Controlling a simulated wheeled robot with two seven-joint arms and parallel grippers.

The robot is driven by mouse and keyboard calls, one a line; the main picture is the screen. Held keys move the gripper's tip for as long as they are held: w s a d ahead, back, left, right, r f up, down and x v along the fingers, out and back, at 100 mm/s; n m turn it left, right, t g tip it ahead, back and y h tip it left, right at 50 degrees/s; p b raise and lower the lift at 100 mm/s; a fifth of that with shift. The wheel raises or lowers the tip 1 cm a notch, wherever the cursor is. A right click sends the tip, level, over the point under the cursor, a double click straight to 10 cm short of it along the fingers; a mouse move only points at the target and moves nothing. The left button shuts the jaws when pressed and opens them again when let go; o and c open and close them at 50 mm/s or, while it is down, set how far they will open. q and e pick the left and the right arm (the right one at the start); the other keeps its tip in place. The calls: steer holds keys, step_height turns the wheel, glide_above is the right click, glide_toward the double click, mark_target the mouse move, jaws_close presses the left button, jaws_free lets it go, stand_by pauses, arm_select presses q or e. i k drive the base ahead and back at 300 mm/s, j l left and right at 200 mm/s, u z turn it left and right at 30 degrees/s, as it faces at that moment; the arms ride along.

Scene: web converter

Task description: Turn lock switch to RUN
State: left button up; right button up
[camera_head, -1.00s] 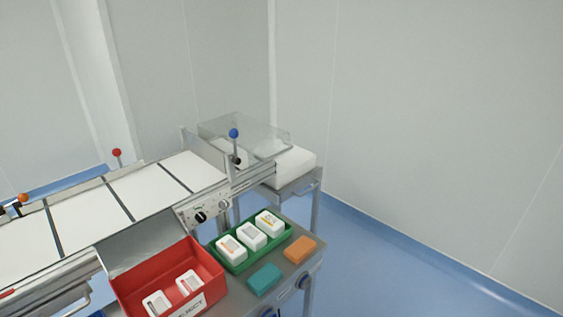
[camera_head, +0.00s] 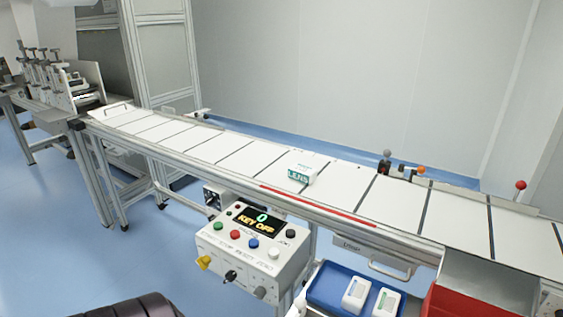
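A white control box (camera_head: 255,250) hangs at the front side of the conveyor, and its display (camera_head: 260,222) reads "0" and "KEY OFF". Its top face has green, red, blue, white and black buttons or knobs. On its front face are a yellow knob (camera_head: 204,262) and a black switch (camera_head: 230,276), with another small dark part to the right. I cannot read the labels there, so I cannot tell which is the lock switch or where it points. Neither gripper is in view.
The conveyor (camera_head: 220,150) crosses the view, carrying a white-green "LENS" box (camera_head: 301,168). A blue tray (camera_head: 327,284) with white items and a red bin (camera_head: 455,300) stand at the lower right. Blue floor (camera_head: 60,250) is open at the left.

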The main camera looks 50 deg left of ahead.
mark_target(203, 262)
steer(key=u, duration=1.7)
steer(key=i+j+z, duration=0.2)
steer(key=j, duration=0.3)
steer(key=i+j+z, duration=0.2)
steer(key=j, duration=0.35)
steer(key=j+z, duration=0.15)
steer(key=j, duration=0.35)
steer(key=i+j+z, duration=0.2)
steer(key=j, duration=0.4)
steer(key=k, duration=0.05)
